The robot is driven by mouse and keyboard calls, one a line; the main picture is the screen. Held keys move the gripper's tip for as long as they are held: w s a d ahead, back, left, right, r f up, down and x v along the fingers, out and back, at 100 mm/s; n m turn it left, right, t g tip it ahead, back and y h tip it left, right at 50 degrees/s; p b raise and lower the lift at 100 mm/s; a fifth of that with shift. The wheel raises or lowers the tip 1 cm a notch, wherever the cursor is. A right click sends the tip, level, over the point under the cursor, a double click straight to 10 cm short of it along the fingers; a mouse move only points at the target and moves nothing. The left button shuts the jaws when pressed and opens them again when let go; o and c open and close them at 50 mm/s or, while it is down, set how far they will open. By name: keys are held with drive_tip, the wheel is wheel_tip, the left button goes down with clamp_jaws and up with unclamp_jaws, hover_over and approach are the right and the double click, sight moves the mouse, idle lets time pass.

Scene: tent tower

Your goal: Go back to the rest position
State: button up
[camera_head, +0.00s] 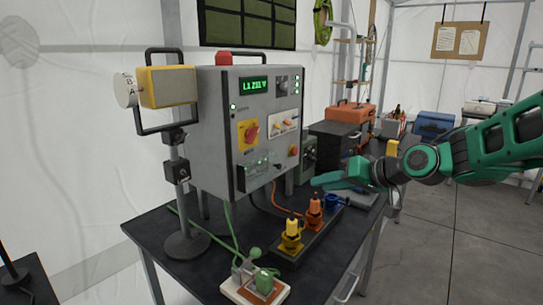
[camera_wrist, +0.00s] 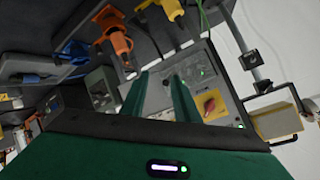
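My gripper (camera_head: 322,181) is green and extends in from the right in the head view. It is in the air above the black table (camera_head: 192,270), to the right of the grey control box (camera_head: 218,130). In the wrist view, the two green fingers of my gripper (camera_wrist: 159,78) stand apart with nothing between them. The box's panel shows beyond them, with a red knob on a yellow plate (camera_wrist: 212,105).
A yellow connector (camera_head: 291,236), an orange connector (camera_head: 314,212) and a blue connector (camera_head: 333,201) stand on a strip on the table. A yellow lamp (camera_head: 168,87) on a stand is left of the box. Open floor (camera_head: 450,235) lies to the right.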

drive_tip(key=s+d+f+m+g+h, duration=0.25)
drive_tip(key=s+d+f+h, duration=0.2)
drive_tip(key=s+d, duration=0.65)
drive_tip(key=s+d+f+m+g+h, duration=0.25)
drive_tip(key=s+d+f, duration=0.25)
drive_tip(key=s+d, duration=0.65)
drive_tip(key=s+d+f+m+g, duration=0.1)
drive_tip(key=s+g, duration=0.1)
drive_tip(key=s, duration=0.5)
drive_tip(key=s+d+m+g+h, duration=0.1)
drive_tip(key=s+g, duration=0.1)
drive_tip(key=s, duration=0.5)
drive_tip(key=shift+d+f+m, duration=0.35)
drive_tip(key=shift+f+m, duration=0.05)
drive_tip(key=shift+w+f, duration=0.25)
drive_tip(key=shift+w, duration=0.3)
drive_tip(key=shift+c, duration=0.3)
